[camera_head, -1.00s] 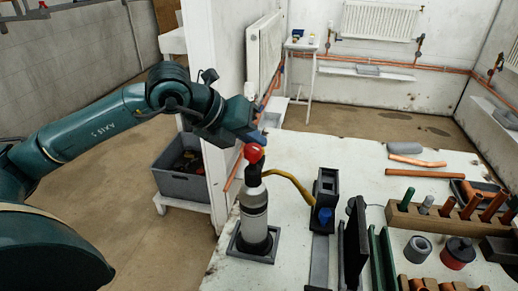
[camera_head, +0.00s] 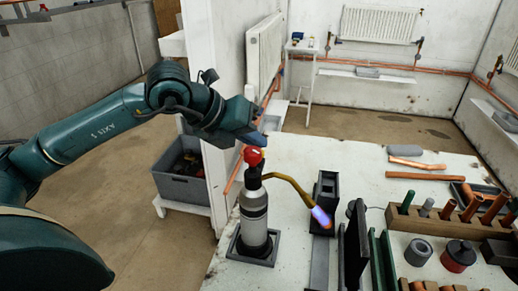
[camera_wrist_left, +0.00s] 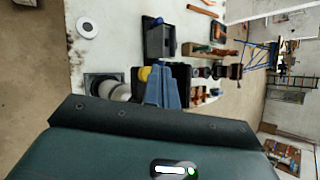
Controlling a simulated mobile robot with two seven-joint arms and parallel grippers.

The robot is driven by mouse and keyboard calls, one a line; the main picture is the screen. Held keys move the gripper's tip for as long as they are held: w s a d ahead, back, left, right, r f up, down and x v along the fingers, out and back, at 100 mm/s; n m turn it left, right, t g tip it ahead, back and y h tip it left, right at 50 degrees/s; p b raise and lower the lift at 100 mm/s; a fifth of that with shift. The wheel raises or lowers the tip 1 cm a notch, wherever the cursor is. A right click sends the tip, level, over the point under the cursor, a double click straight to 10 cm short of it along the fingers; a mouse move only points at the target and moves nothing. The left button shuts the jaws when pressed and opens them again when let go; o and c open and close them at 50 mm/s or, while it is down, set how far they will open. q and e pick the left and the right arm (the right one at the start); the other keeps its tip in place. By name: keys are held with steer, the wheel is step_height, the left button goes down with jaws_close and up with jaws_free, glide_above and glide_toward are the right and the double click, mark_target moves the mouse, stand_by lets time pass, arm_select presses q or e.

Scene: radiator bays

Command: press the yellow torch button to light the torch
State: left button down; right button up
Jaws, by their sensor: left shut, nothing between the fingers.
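The torch (camera_head: 254,208) stands upright in a dark square holder, a grey bottle with a red head (camera_head: 254,157) and a bent brass-yellow tube (camera_head: 290,183). A bright blue-violet flame (camera_head: 320,217) glows at the tube's end. My left gripper (camera_head: 258,139) is shut and empty, its blue fingertips right above the red head; I cannot tell whether they touch. In the left wrist view the shut fingers (camera_wrist_left: 164,70) point away beside a yellow round part (camera_wrist_left: 144,73), perhaps the button, next to the pale bottle (camera_wrist_left: 115,91). My right gripper is not in view.
A black upright box (camera_head: 327,187) stands right of the torch by the flame. A wooden rack (camera_head: 430,222) with several rods is further right. Copper pipes (camera_head: 412,175) lie behind. A white wall edge (camera_head: 207,110) and grey crate (camera_head: 184,187) are left.

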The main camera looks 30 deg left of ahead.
arm_select(q)
steer(key=shift+r, duration=0.4)
step_height(320, 180, up, 5)
steer(key=p, duration=0.3)
stand_by(0.9)
